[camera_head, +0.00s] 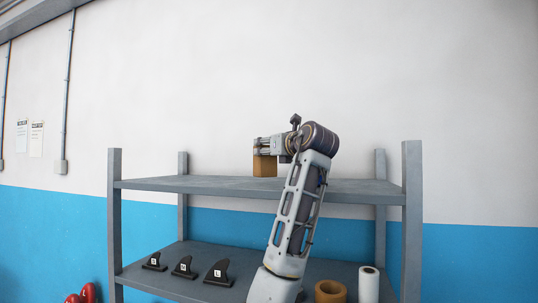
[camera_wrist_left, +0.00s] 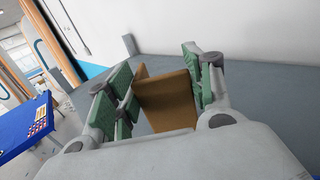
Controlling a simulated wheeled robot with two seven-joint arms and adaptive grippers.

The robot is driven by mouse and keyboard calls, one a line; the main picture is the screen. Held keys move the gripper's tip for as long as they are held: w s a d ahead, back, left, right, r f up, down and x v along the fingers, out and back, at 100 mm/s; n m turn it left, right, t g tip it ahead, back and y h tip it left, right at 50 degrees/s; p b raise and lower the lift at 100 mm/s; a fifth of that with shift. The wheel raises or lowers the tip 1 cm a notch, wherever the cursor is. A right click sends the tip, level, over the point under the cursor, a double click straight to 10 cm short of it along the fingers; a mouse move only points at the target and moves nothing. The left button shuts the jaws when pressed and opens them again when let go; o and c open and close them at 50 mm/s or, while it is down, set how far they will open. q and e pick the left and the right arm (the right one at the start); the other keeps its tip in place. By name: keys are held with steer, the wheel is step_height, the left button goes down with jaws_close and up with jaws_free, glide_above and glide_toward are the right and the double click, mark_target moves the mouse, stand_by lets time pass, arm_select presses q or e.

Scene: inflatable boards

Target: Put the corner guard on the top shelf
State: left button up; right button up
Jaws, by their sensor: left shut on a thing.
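The corner guard (camera_head: 265,167) is a brown, angled piece, seen at the back of the shelving unit in the head view. My left gripper (camera_head: 268,145) is shut on it from above. The left wrist view shows the brown corner guard (camera_wrist_left: 168,100) between the green-padded fingers of the left gripper (camera_wrist_left: 160,85). The grey top shelf (camera_head: 220,184) is directly below it. The guard's lower edge is at or just above the shelf surface; I cannot tell whether it touches. My right gripper is not in view.
The top shelf is otherwise bare, with grey corner posts (camera_head: 411,215). The lower shelf holds several black fins (camera_head: 218,273), a brown roll (camera_head: 330,291) and a white roll (camera_head: 369,284). Red objects (camera_head: 87,293) show at lower left. A blue table (camera_wrist_left: 30,128) is in the wrist view.

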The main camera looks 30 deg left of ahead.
arm_select(q)
steer(key=shift+f, duration=1)
steer(key=shift+f, duration=0.2)
steer(key=o, duration=0.9)
steer(key=shift+o, duration=0.2)
steer(key=shift+r, duration=0.2)
steer(key=b+v, duration=0.3)
steer(key=v, duration=0.8)
steer(key=shift+f+b, duration=0.1)
steer(key=shift+b, duration=0.2)
steer(key=shift+s+d, duration=0.3)
steer(key=shift+d, duration=0.15)
